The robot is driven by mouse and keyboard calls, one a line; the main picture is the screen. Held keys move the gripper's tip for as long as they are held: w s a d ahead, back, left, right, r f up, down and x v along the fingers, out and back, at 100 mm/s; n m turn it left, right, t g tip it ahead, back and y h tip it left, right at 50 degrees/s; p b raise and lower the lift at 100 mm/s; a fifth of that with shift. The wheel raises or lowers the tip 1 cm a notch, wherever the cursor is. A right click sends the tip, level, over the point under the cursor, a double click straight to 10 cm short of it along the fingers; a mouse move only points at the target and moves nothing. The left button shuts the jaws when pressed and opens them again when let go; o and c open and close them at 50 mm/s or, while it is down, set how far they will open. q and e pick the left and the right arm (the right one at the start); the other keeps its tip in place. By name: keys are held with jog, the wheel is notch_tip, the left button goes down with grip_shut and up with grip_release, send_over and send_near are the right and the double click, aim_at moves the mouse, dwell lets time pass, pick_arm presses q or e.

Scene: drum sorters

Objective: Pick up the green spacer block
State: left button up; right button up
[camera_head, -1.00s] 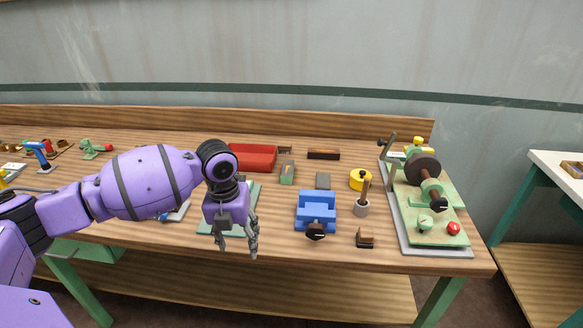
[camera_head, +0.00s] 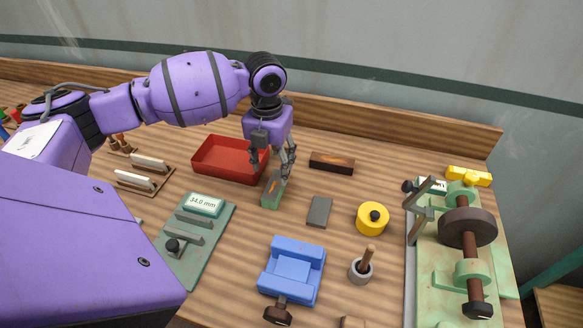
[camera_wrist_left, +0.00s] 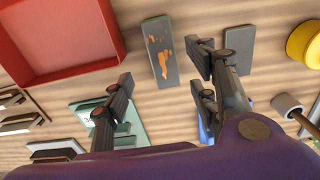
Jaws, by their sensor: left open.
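The green spacer block (camera_head: 272,192), with an orange worn patch, lies on the wooden bench just in front of the red tray. My left gripper (camera_head: 270,165) points down over its far end, partly hiding it, with fingers apart and nothing between them. In the left wrist view the block (camera_wrist_left: 160,52) looks grey-green and lies beyond the open left fingers (camera_wrist_left: 165,78), apart from them. Whether any finger touches it cannot be told from the head view. My right gripper is not in view.
A red tray (camera_head: 204,155) stands left of the block. A dark wooden block (camera_head: 332,166) and a grey block (camera_head: 319,211) lie to the right. A blue vise (camera_head: 292,268), a yellow round piece (camera_head: 372,222) and a green gauge plate (camera_head: 186,262) are nearer.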

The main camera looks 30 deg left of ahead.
aim_at(275, 184)
pick_arm(q)
jog(key=shift+w+f, duration=0.2)
jog(key=shift+w, duration=0.05)
jog(key=shift+s+f, duration=0.2)
jog(key=shift+f, duration=0.35)
jog(key=shift+s+f, duration=0.2)
jog(key=shift+f, duration=0.55)
jog(key=f, duration=0.3)
jog(key=shift+w+d+f, duration=0.25)
jog(key=shift+f, duration=0.5)
jog(key=c, duration=1.3)
jog(key=shift+r, duration=0.1)
grip_shut()
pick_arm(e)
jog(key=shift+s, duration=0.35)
